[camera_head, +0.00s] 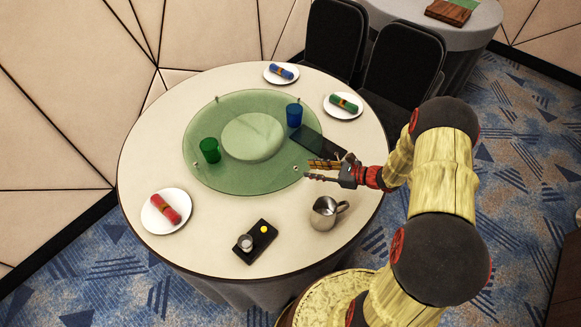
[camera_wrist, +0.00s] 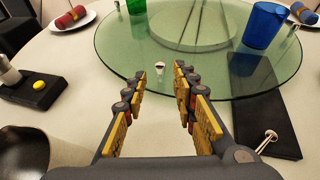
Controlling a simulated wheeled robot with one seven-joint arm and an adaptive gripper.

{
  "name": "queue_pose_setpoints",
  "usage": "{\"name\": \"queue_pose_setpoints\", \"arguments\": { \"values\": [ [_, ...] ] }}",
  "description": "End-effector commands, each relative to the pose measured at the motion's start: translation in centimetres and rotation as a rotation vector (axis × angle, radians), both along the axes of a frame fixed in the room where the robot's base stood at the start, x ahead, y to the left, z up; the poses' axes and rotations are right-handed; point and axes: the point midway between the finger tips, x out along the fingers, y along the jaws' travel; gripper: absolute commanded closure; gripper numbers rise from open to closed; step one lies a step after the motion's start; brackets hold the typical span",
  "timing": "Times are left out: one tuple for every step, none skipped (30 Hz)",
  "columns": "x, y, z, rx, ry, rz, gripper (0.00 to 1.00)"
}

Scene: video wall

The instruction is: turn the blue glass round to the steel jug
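The blue glass (camera_head: 294,115) stands on the back right of a round green glass turntable (camera_head: 200,178); it also shows at the upper right of the wrist view (camera_wrist: 263,25). The steel jug (camera_head: 325,213) stands on the table at the front right, off the turntable; part of it shows at the lower left of the wrist view (camera_wrist: 20,150). My gripper (camera_head: 308,169) is open and empty at the turntable's right front edge. In the wrist view a small pale knob (camera_wrist: 160,67) on the rim appears just beyond and between the fingertips (camera_wrist: 161,75).
A green glass (camera_head: 210,150) stands on the turntable's left. A black box with a yellow button (camera_head: 264,229) lies in front. Plates with red (camera_head: 166,210), blue (camera_head: 281,72) and green (camera_head: 344,104) rolls stand around.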

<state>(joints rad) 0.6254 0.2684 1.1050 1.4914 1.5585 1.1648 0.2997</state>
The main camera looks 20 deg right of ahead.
Motion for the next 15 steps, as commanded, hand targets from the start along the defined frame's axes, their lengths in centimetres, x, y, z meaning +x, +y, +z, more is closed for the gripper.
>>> {"name": "queue_pose_setpoints", "arguments": {
  "values": [
    [0.2,0.1,-0.2,0.003,0.0,-0.003,0.72],
    [0.4,0.3,-0.4,0.003,0.0,-0.003,0.72],
    [0.6,0.6,-0.6,0.002,0.001,-0.002,0.72],
    [0.9,0.9,-0.7,0.002,0.001,-0.002,0.72],
    [1.1,1.2,-0.9,0.003,0.001,-0.001,0.72],
    [1.4,1.7,-1.2,0.002,0.001,0.001,0.72],
    [1.7,2.1,-1.4,0.003,0.002,0.001,0.72],
    [2.1,2.4,-1.6,0.002,0.001,0.0,0.72],
    [2.5,2.9,-1.8,0.002,0.001,0.001,0.72],
    [2.7,3.2,-2.0,0.002,0.001,0.001,0.72],
    [3.0,3.5,-2.1,0.002,0.0,0.001,0.72],
    [3.3,3.9,-2.3,0.002,0.001,0.001,0.72],
    [3.6,4.1,-2.5,0.001,0.001,0.001,0.72],
    [3.8,4.3,-2.6,0.001,0.001,0.001,0.72],
    [4.1,4.6,-2.7,0.001,0.001,0.0,0.72]
  ]
}}
